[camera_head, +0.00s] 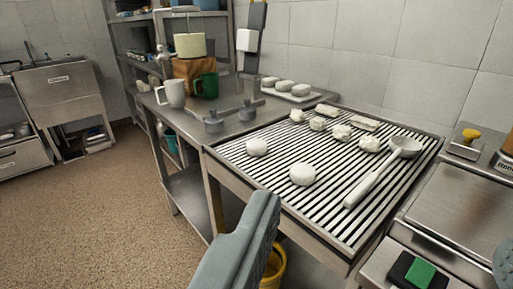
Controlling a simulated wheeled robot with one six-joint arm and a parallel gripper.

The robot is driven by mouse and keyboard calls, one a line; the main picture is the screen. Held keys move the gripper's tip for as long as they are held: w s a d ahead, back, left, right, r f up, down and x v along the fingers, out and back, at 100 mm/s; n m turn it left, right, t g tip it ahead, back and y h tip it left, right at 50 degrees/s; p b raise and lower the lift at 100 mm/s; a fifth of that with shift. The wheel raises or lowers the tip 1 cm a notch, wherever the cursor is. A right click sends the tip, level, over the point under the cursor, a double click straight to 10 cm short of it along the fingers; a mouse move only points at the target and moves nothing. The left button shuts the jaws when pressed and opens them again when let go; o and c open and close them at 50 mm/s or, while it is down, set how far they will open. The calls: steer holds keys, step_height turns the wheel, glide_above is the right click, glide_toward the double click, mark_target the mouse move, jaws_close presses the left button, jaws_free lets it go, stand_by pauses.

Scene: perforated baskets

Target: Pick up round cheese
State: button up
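Two round whitish pieces lie on the slatted rack in the head view: a near one (302,174) and one farther left (256,147). Either looks like a round cheese, but I cannot tell which is meant. My gripper (385,225) shows as one grey finger at the bottom centre and a sliver of the other at the right edge. The fingers are wide apart with nothing between them. They are in front of the rack, apart from both round pieces.
Open floor (90,215) is left.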

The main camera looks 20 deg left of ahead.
steer(key=shift+o, duration=0.6)
steer(key=n+g+y, duration=0.3)
steer(key=g, duration=0.1)
glide_toward(256, 149)
steer(key=shift+x, duration=5.4)
steer(key=c, duration=1.1)
